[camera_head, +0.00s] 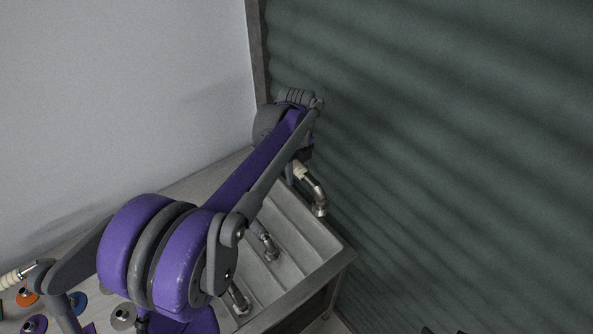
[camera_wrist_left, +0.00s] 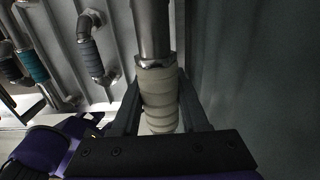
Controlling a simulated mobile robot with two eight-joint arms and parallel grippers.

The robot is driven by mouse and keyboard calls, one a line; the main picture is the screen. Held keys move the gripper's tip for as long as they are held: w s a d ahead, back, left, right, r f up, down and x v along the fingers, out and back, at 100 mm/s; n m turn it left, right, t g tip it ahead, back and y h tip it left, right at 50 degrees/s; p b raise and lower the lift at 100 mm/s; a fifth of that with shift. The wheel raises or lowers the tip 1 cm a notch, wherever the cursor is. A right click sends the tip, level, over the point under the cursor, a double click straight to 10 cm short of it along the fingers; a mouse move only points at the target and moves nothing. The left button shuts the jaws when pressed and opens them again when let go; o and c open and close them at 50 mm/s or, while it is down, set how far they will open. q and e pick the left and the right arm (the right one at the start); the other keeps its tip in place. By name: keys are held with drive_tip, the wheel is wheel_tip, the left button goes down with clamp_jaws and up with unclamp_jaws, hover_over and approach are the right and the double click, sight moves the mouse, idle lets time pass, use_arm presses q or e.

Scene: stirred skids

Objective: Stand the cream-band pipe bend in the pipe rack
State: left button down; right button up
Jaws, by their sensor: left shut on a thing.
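The cream-band pipe bend (camera_head: 316,190) is a metal elbow with a ribbed cream band. My left gripper (camera_head: 300,165) holds it near the right side of the pipe rack, with its bent metal end pointing down. In the left wrist view the cream band (camera_wrist_left: 160,98) sits between the two fingers, which are shut on it. The grey pipe rack (camera_head: 305,235) has several parallel sloped channels. The held bend appears above its right part; whether they touch cannot be told. My right gripper is not in view.
Other pipe bends stand in the rack: one with a grey band (camera_wrist_left: 91,58), one with a teal band (camera_wrist_left: 34,67). Coloured round flanges, including an orange one (camera_head: 27,297), lie at lower left. A dark corrugated wall (camera_head: 430,150) rises close on the right.

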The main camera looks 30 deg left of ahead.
use_arm(q)
wheel_tip(320, 180, down, 11)
drive_tip(key=b, duration=0.6)
idle(1.2)
drive_tip(key=shift+f, duration=0.15)
idle(0.5)
drive_tip(key=shift+f+b, duration=1.3)
drive_tip(key=shift+f, duration=0.5)
drive_tip(key=shift+f, duration=0.25)
drive_tip(key=shift+c, duration=1.7)
unclamp_jaws()
wheel_tip(320, 180, up, 11)
drive_tip(key=p, duration=0.1)
